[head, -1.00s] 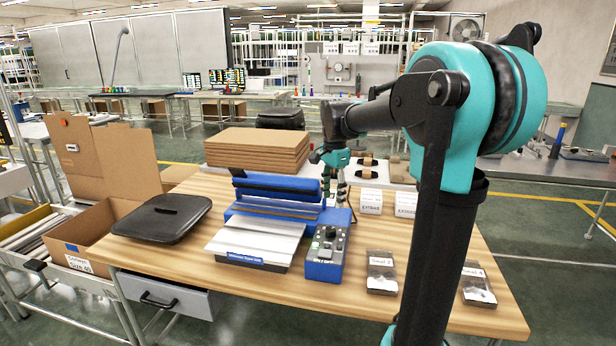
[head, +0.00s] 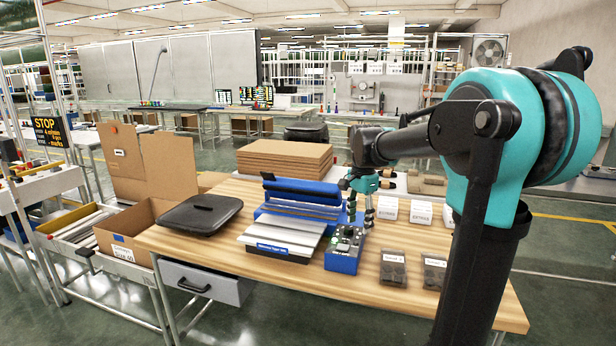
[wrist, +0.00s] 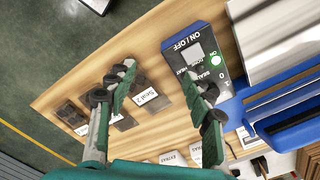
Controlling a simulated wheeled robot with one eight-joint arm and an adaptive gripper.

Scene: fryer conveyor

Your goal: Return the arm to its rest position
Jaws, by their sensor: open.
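My gripper (wrist: 158,98) is open and empty. In the wrist view its two fingers stand apart above the wooden table (wrist: 135,45), with the blue control box (wrist: 205,55) beyond the right finger. In the head view my arm reaches in from the right, and the gripper (head: 360,205) hangs just behind the control box (head: 343,258), partly hidden by my arm. I cannot tell how far it is above the table.
A blue sealing machine (head: 300,205) stands mid-table. A black lidded tray (head: 200,213), stacked cardboard (head: 283,158), small white boxes (head: 421,211) and dark packets (head: 393,271) lie around it. An open carton (head: 125,225) is at the left.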

